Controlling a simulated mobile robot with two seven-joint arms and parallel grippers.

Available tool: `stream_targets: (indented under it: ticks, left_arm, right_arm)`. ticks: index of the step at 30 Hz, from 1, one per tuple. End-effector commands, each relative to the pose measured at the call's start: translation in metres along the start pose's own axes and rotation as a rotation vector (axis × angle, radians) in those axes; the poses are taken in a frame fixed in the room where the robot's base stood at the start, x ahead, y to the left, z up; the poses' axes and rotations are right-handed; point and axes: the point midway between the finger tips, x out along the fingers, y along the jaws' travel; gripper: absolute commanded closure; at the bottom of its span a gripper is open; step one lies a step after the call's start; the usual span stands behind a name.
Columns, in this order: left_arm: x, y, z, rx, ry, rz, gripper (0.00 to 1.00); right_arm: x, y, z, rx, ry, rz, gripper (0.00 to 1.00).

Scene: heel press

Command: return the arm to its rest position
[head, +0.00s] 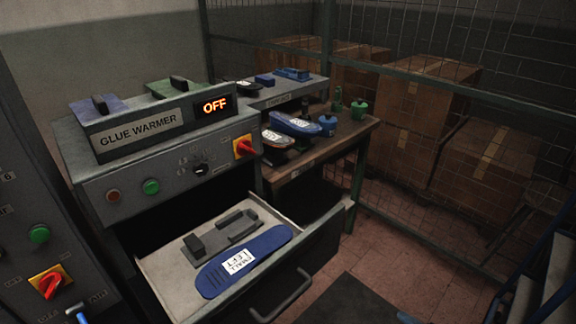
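Neither gripper can be made out in the head view. Only small bluish pieces show at the bottom edge, one at lower left and one right of centre; they may be parts of my arms, and no fingers are visible. The open drawer (163,271) under the glue warmer (138,131) holds a blue sole (214,279) labelled "SMALL LEFT". The sole lies slanted beside a grey fixture (226,239) with raised blocks. The glue warmer's display (213,106) reads "OFF".
A bench (359,124) behind the drawer carries a blue shoe-shaped piece (296,123), a dark one (276,138), a blue bottle (327,125) and a green bottle (359,108). The drawer handle (283,300) juts out in front. Cardboard boxes (424,118) stand behind wire mesh. Floor at right is partly clear.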

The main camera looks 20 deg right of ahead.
Motion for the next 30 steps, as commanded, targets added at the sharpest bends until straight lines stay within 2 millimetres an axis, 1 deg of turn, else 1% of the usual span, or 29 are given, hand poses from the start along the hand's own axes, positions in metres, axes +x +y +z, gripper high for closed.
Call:
stream_targets:
  ticks: [1,4,8,11,14,16,19,23,30]
  left_arm:
    - [0.000,0.000,0.000,0.000,-0.001,0.000,0.57]
    - [-0.001,0.000,0.001,-0.001,-0.003,0.000,0.57]
    - [-0.003,0.001,0.005,-0.004,-0.009,-0.001,0.57]
    - [-0.005,0.001,0.008,-0.006,-0.015,-0.002,0.57]
    - [-0.005,0.001,0.008,-0.007,-0.017,-0.003,0.57]
    - [-0.005,0.001,0.008,-0.007,-0.016,-0.002,0.57]
    - [-0.004,0.001,0.007,-0.006,-0.015,-0.002,0.57]
    - [-0.003,0.001,0.005,-0.006,-0.011,-0.001,0.57]
    - [-0.002,0.001,0.003,-0.005,-0.005,0.000,0.57]
  right_arm:
    - [0.004,-0.005,0.002,0.086,-0.062,-0.001,0.59]
    - [0.011,-0.017,0.004,0.269,-0.187,-0.007,0.59]
    - [0.018,-0.037,-0.001,0.499,-0.330,-0.020,0.59]
    - [0.024,-0.054,-0.014,0.660,-0.412,-0.035,0.59]
    - [0.034,-0.067,-0.035,0.789,-0.451,-0.051,0.59]
    - [0.041,-0.071,-0.050,0.834,-0.435,-0.049,0.59]
    - [0.049,-0.073,-0.063,0.865,-0.414,-0.042,0.59]
    - [0.053,-0.073,-0.069,0.879,-0.406,-0.036,0.59]
    - [0.054,-0.073,-0.068,0.875,-0.405,-0.036,0.59]
